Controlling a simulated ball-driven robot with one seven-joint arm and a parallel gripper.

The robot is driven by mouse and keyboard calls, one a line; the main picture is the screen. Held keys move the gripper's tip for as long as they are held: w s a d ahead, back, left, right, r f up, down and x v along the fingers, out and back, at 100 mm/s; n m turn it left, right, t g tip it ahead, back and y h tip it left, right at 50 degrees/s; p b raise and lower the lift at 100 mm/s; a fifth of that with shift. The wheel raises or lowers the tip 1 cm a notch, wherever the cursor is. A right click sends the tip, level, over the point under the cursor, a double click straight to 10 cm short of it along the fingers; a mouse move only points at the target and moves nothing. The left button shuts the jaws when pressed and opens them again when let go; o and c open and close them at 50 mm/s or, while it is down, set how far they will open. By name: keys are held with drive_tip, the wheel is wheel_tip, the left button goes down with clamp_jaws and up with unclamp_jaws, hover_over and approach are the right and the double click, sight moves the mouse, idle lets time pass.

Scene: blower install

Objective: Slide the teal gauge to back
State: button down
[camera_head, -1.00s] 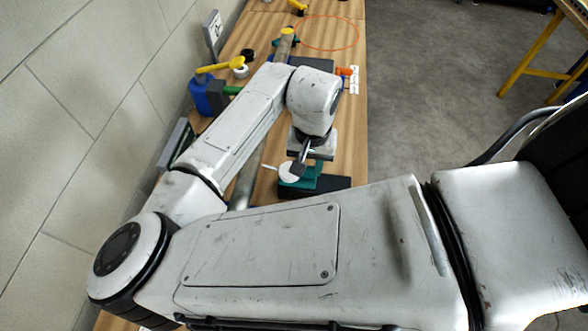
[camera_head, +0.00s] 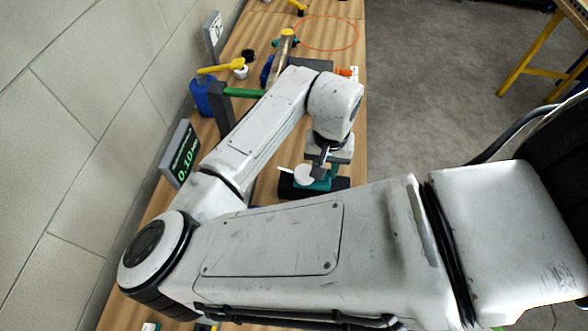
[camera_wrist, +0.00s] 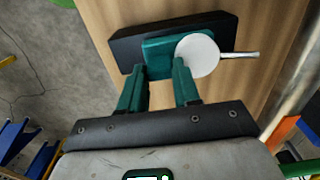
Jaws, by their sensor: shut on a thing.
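The teal gauge (camera_head: 320,185) has a white round dial (camera_head: 304,174) with a thin pale stem, and sits on a long black base (camera_head: 289,188) on the bench. In the wrist view the teal gauge body (camera_wrist: 158,55) lies on the black base (camera_wrist: 128,48), with its dial (camera_wrist: 197,54) to the right. My gripper (camera_head: 322,168) is down at the gauge, shut on its teal body. The wrist view shows the two fingers of my gripper (camera_wrist: 160,76) reaching up to the near side of the body. The exact contact is partly hidden.
A display (camera_head: 182,153) reading about 0.10 stands by the wall at left. A blue container (camera_head: 203,97), a green bar (camera_head: 243,92), a yellow-handled tool (camera_head: 219,67) and an orange ring outline (camera_head: 327,33) are farther along the bench. My arm hides much of the bench.

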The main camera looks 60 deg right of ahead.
drive_tip(key=shift+s+d, duration=0.15)
drive_tip(key=shift+s, duration=0.15)
drive_tip(key=c, duration=0.9)
unclamp_jaws()
wheel_tip(320, 180, up, 6)
drive_tip(key=p, duration=0.5)
drive_tip(key=shift+p, duration=0.35)
